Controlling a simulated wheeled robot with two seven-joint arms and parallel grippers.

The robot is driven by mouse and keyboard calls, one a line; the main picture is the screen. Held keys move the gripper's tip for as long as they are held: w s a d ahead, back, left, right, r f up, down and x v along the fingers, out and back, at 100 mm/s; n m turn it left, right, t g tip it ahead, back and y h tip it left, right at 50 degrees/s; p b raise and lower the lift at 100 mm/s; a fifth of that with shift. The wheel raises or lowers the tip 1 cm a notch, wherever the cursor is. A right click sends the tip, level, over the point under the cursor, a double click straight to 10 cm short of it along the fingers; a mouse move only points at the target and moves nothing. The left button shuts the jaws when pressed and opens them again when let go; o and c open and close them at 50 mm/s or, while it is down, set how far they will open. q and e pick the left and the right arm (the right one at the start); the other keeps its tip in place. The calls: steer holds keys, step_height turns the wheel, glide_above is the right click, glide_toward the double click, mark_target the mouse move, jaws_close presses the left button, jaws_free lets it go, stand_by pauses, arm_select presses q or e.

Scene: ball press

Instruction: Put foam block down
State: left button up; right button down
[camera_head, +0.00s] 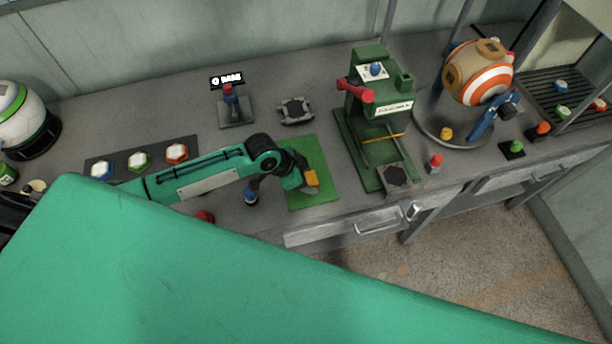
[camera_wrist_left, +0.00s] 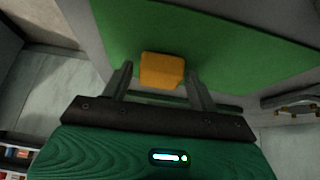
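The yellow-orange foam block (camera_head: 311,178) is over the green mat (camera_head: 318,158) in the head view. In the left wrist view the foam block (camera_wrist_left: 161,70) sits between the fingertips of my left gripper (camera_wrist_left: 160,76). The right finger is close against its side, and a narrow gap seems to show on the left. I cannot tell whether the fingers grip it, or whether it touches the mat. In the head view my left gripper (camera_head: 306,186) points down at the mat. My right gripper is not in view.
A green press (camera_head: 368,105) stands right of the mat, with a red knob (camera_head: 435,160) beside it. A grey fixture (camera_head: 295,110) lies behind the mat. A panel with several buttons (camera_head: 138,161) is at left. An orange-white ball (camera_head: 480,72) sits in a round stand at right.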

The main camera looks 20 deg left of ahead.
arm_select(q)
steer(key=shift+o, duration=0.4)
steer(key=shift+r, duration=0.15)
steer(key=shift+a+r, duration=0.1)
steer(key=shift+r, duration=0.05)
steer(key=b+v, duration=0.1)
steer(key=v, duration=1)
steer(key=shift+r+b, duration=0.3)
steer(key=shift+b, duration=0.1)
steer(key=shift+s, duration=0.15)
